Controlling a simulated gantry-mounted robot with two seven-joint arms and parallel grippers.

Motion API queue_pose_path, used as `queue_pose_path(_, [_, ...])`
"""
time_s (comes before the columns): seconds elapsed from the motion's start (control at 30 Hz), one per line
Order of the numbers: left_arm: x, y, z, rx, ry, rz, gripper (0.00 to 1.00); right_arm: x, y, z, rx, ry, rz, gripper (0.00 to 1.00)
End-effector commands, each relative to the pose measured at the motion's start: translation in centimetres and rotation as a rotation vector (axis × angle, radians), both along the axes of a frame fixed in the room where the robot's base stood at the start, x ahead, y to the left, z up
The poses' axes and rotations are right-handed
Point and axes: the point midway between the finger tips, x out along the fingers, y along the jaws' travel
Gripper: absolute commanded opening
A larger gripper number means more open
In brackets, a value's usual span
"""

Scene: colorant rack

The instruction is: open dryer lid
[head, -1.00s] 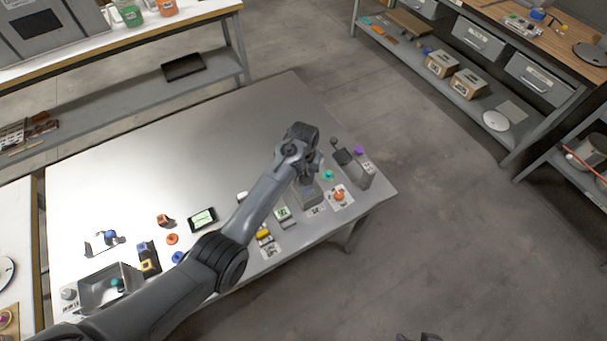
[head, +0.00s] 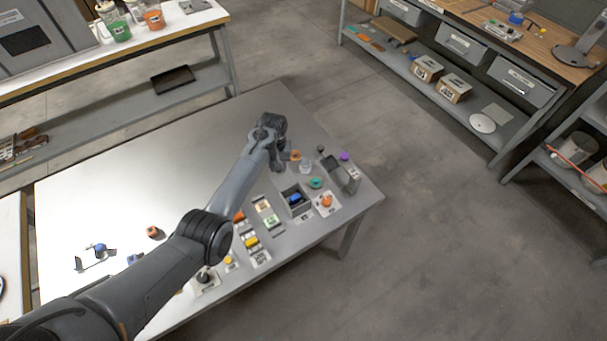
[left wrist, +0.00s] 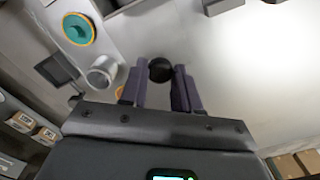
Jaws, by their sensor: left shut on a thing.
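A grey box (head: 292,207), which looks like the dryer, stands near the table's front right. Its top is open and a blue thing (head: 295,198) shows inside. My left gripper (head: 279,166) is behind and a little left of the box. In the left wrist view its two fingers (left wrist: 160,85) are shut on a round black knob (left wrist: 161,70). I cannot see what the knob is fixed to; no lid shows clearly. My right gripper is not in view.
A teal disc (head: 316,183), a clear jar (head: 305,167), an orange piece (head: 327,201) and a small grey stand (head: 350,180) crowd the right of the box. Coloured pieces line the front edge by my arm. The table (head: 210,130) behind my arm is clear.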

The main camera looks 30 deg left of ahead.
Motion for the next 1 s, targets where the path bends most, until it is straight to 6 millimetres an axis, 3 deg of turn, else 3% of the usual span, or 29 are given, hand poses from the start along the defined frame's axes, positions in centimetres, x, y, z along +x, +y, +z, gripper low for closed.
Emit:
queue_pose_path(0.3, [0.0, 0.4, 0.0, -0.001, 0.0, 0.0, 0.0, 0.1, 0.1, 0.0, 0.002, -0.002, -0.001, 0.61])
queue_pose_path(0.33, [0.0, 0.4, 0.0, -0.001, 0.0, 0.0, 0.34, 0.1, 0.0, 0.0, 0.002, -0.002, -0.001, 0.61])
queue_pose_path(0.5, [0.0, 0.4, 0.0, -0.001, 0.0, 0.0, 0.57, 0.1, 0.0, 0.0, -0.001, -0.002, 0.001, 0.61])
queue_pose_path(0.8, [0.0, 0.4, 0.2, -0.001, -0.002, 0.001, 0.57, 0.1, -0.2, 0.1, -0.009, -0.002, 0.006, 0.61])
queue_pose_path(1.0, [0.1, 0.4, 2.0, 0.0, -0.004, 0.001, 0.57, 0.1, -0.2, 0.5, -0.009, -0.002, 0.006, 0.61])
